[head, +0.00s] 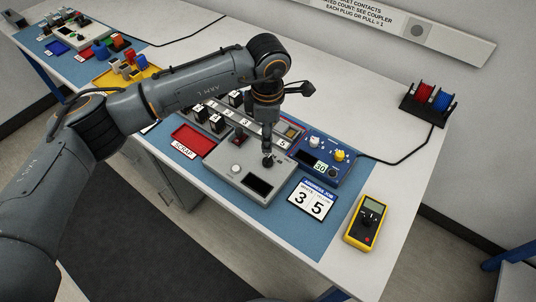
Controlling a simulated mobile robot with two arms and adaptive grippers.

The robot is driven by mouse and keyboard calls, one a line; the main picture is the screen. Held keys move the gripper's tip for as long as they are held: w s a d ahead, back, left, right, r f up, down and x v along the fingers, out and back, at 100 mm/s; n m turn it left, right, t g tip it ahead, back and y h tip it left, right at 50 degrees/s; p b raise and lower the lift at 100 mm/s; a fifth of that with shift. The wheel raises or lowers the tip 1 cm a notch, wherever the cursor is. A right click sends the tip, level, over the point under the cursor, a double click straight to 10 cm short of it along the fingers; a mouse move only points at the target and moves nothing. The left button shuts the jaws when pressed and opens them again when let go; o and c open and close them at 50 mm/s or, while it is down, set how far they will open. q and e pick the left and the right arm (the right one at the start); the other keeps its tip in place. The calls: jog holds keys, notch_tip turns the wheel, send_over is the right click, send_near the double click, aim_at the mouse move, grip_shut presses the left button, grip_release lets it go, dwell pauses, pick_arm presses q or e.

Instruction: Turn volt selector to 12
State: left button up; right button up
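My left arm reaches in from the left and its gripper (267,152) points down over the right part of a grey box (227,178). The fingertips are at or just above a small dark knob on that box; contact and finger opening are too small to tell. The grey box also has a round light button and a dark display. Behind it to the right, a blue unit (345,172) carries a white knob (314,142), a yellow knob (339,155) and a small display that seems to read 30. I cannot read which knob is the volt selector. My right gripper is not in view.
A job card (311,199) showing 3 and 5 lies in front of the blue unit. A yellow meter (367,222) lies to the right. A red scrap tray (192,140) is left of the grey box. A black holder with red and blue spools (429,102) stands at the back right.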

aim_at(268, 158)
pick_arm(q)
jog(key=f, duration=0.3)
jog(key=f+p, duration=0.1)
jog(key=f, duration=0.3)
jog(key=f+p, duration=0.1)
jog(key=f, duration=0.3)
jog(key=shift+w, duration=0.3)
grip_shut()
